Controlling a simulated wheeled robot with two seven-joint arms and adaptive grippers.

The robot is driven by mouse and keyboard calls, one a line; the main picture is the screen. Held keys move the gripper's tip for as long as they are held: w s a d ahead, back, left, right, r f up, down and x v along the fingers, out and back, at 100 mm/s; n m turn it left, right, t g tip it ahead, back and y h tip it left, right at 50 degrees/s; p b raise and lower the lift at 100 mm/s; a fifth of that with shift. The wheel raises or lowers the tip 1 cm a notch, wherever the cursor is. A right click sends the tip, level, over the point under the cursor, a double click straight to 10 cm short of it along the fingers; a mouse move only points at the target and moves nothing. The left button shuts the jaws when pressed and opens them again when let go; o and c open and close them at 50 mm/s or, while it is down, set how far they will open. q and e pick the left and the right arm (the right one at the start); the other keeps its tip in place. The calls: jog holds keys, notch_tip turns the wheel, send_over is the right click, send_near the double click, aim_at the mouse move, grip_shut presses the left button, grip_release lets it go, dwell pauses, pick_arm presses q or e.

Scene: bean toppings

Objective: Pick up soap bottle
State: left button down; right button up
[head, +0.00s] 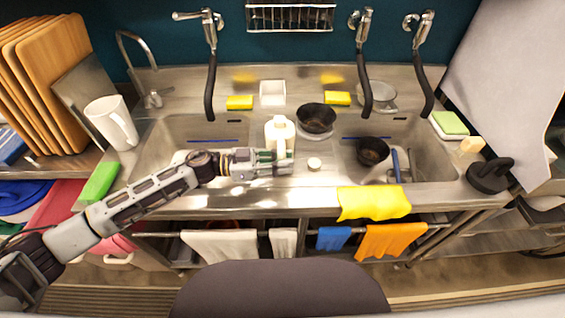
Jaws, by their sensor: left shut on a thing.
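The soap bottle (279,133) is white and stands upright on the metal strip between the two sinks. My left gripper (285,161) reaches in from the left, with its fingers at the lower part of the bottle. The gripper is shut on the bottle, and its fingers hide the bottle's base. I cannot tell whether the bottle is lifted off the metal. My right gripper is not in view.
A small white round item (314,164) lies right of my gripper. A dark bowl (316,118) sits behind it. Another dark bowl (372,151) is at the right sink. A yellow cloth (373,203) hangs over the front edge. A white pitcher (112,122) stands at the left.

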aim_at(283, 150)
pick_arm(q)
notch_tip(283, 150, up, 9)
dwell(0.5)
dwell(0.3)
